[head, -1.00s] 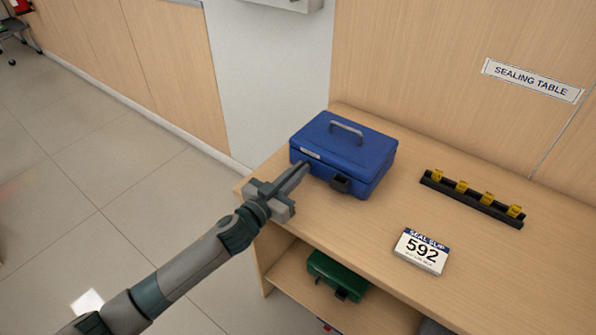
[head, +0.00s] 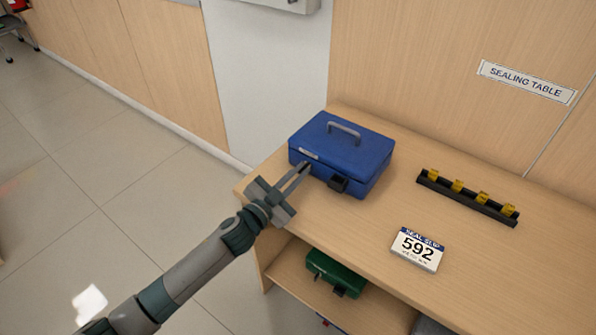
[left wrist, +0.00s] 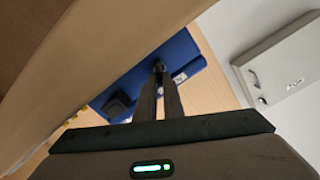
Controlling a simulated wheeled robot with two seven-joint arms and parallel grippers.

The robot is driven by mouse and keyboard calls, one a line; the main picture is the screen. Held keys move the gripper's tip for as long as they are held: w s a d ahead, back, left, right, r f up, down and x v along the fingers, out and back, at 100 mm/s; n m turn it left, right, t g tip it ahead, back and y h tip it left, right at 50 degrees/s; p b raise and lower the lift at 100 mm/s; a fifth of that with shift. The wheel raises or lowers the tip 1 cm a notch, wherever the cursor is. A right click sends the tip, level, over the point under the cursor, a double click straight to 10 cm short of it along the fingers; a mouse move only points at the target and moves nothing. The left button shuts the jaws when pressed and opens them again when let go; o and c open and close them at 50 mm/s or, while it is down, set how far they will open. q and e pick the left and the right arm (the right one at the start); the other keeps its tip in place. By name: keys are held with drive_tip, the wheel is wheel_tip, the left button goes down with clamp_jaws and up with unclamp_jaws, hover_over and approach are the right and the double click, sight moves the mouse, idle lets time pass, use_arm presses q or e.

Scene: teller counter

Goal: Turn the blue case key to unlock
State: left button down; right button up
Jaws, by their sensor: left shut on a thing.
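The blue case (head: 345,150) sits closed on the table, its grey handle (head: 344,132) on the lid. A dark latch block (head: 338,183) is on its front face. My left gripper (head: 304,168) reaches the case front, left of the block, its fingers rolled compared with before. In the left wrist view the blue case (left wrist: 185,55) lies beyond the fingers, and my left gripper (left wrist: 159,72) is shut on a small dark key (left wrist: 158,66) at the case front. The key is mostly hidden by the fingertips. My right gripper is not in view.
A black rack (head: 467,198) with several yellow seals stands right of the case. A seal slip (head: 418,248) reading 592 lies near the front edge. A green case (head: 336,272) is on the shelf below. The tabletop between case and slip is clear.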

use_arm(q)
drive_tip(key=c, duration=1.9)
unclamp_jaws()
drive_tip(key=shift+o, duration=0.2)
drive_tip(key=shift+s, duration=0.1)
